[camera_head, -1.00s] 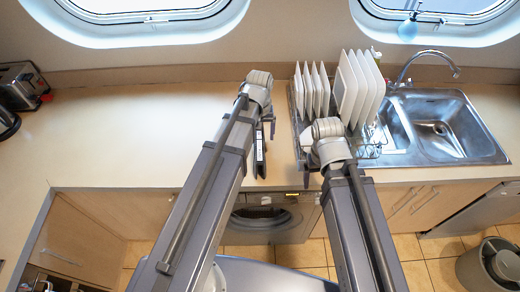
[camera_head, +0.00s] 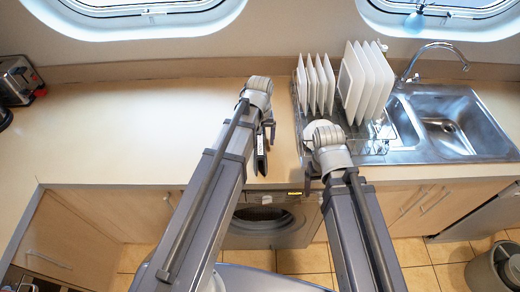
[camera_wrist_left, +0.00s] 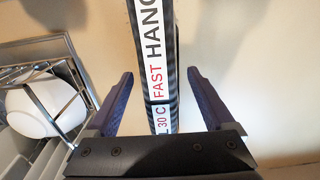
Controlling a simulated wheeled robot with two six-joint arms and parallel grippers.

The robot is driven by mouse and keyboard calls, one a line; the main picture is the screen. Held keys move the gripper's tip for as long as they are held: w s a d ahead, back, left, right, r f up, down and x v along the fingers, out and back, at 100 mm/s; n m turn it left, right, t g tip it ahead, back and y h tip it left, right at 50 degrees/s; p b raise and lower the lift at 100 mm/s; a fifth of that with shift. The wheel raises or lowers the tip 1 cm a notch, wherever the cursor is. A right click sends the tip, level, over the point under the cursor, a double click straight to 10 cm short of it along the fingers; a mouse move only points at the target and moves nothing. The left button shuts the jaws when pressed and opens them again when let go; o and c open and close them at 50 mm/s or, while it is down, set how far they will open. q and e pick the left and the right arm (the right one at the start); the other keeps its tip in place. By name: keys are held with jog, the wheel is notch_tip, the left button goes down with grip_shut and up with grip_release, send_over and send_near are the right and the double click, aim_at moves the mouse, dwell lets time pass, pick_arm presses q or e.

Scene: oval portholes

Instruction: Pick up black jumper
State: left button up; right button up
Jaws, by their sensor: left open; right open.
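No garment that I can clearly call a black jumper shows. A narrow dark strip with a white label (camera_wrist_left: 152,62) printed "FAST HANG" and "30 C" runs between the fingers of my left gripper (camera_wrist_left: 160,74); I cannot tell whether it is part of the jumper. The dark piece with a pale label also shows beside the left wrist in the head view (camera_head: 260,158). My left gripper is open, with gaps on both sides of the strip. My right gripper (camera_head: 334,172) is open near the counter's front edge; its wrist hides most of it.
The counter (camera_head: 130,130) is clear to the left, up to a toaster (camera_head: 20,82). A dish rack (camera_head: 372,146) with white plates (camera_head: 365,82) stands just beyond my right wrist, beside the sink (camera_head: 455,120). A washing machine (camera_head: 262,222) is below.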

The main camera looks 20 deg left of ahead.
pick_arm(q)
jog(key=shift+c, duration=0.2)
grip_shut()
dwell(0.6)
